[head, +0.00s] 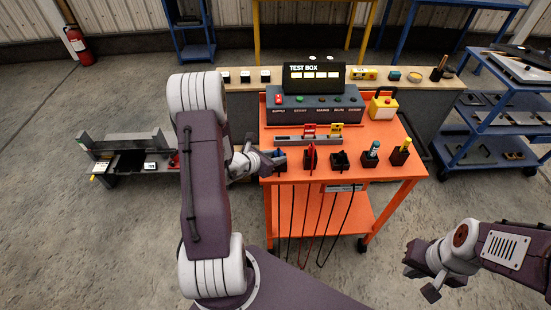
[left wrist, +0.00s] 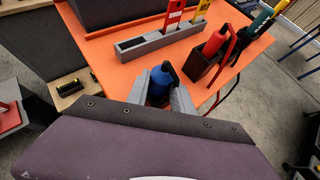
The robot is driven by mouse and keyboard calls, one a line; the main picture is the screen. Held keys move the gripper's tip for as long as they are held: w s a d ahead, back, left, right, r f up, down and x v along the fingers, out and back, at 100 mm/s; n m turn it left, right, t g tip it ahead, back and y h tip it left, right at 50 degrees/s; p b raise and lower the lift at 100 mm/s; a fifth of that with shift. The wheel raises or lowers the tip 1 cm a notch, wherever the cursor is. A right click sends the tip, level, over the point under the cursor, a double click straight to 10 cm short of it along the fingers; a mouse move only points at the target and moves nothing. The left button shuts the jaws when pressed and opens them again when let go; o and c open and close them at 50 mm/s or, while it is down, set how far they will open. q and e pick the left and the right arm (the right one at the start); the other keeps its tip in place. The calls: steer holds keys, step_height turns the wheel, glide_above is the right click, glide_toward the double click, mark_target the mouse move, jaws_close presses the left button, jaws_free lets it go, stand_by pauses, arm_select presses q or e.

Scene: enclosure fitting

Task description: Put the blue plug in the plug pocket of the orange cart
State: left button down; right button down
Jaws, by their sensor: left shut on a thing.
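The blue plug (left wrist: 161,80) is upright between the fingertips of my left gripper (left wrist: 162,94) in the left wrist view. In the head view my left gripper (head: 273,157) is shut on it at the left front of the orange cart (head: 335,216). Only a little blue shows there, by a dark pocket at the left end of the cart's front row. The fingers and wrist hide the plug's lower end, so I cannot tell how deep it sits. My right gripper (head: 421,282) is open and empty, low at the right, away from the cart.
Further along the row stand a red plug (head: 310,155), a black plug (head: 340,159), a teal plug (head: 373,150) and a yellow plug (head: 402,150). A grey tray with tags (head: 300,140) and the test box (head: 314,104) are behind. Cables hang at the cart's front.

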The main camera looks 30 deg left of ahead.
mark_target(275, 156)
arm_select(q)
steer(key=shift+s+d+f+g, duration=0.3)
steer(key=shift+s+f, duration=0.1)
steer(key=shift+f, duration=0.25)
steer(key=c, duration=1.1)
jaws_free()
steer(key=shift+r+p, duration=0.35)
steer(key=shift+p, duration=0.15)
steer(key=shift+w+r+p, duration=0.15)
steer(key=shift+r+p, duration=0.35)
steer(key=shift+p, duration=0.25)
steer(key=shift+s+a+r+b, duration=0.2)
steer(key=shift+s+a+r, duration=0.2)
steer(key=shift+s, duration=0.2)
steer(key=shift+s+a+r+b, duration=0.15)
steer(key=shift+s+a+r, duration=0.2)
steer(key=shift+s, duration=0.2)
steer(key=p+v, duration=0.8)
steer(key=p, duration=0.1)
arm_select(e)
step_height(275, 156, up, 10)
steer(key=shift+w, duration=0.3)
